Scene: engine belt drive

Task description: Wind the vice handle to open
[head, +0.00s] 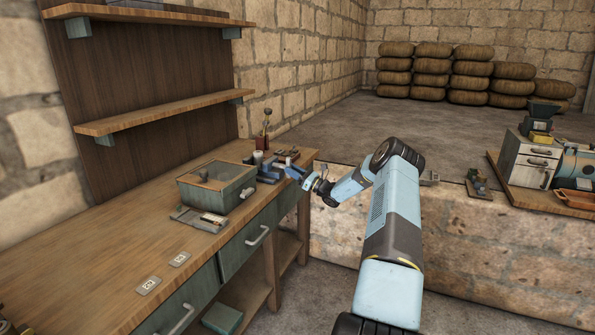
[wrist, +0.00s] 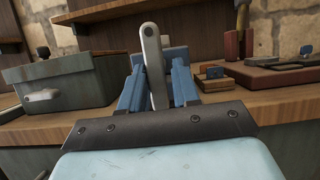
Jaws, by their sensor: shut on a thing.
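The vice (head: 270,172) is a small blue and dark block at the far end of the workbench. In the wrist view its blue body (wrist: 176,58) shows behind my fingers. The vice handle (wrist: 153,62) is a pale grey bar with a rounded upper end, standing nearly upright with a slight tilt. My gripper (wrist: 157,84) has its two blue fingers on either side of the handle and is shut on it. In the head view my gripper (head: 299,174) reaches the vice from the right. The handle's lower end is hidden by the gripper's dark plate.
A grey-green metal box (head: 217,185) stands on the workbench (head: 130,262), left of the vice. A dark red block (wrist: 282,76) with tools lies to the right of the vice. Shelves (head: 165,112) hang above the bench. A stone ledge (head: 450,235) runs to the right.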

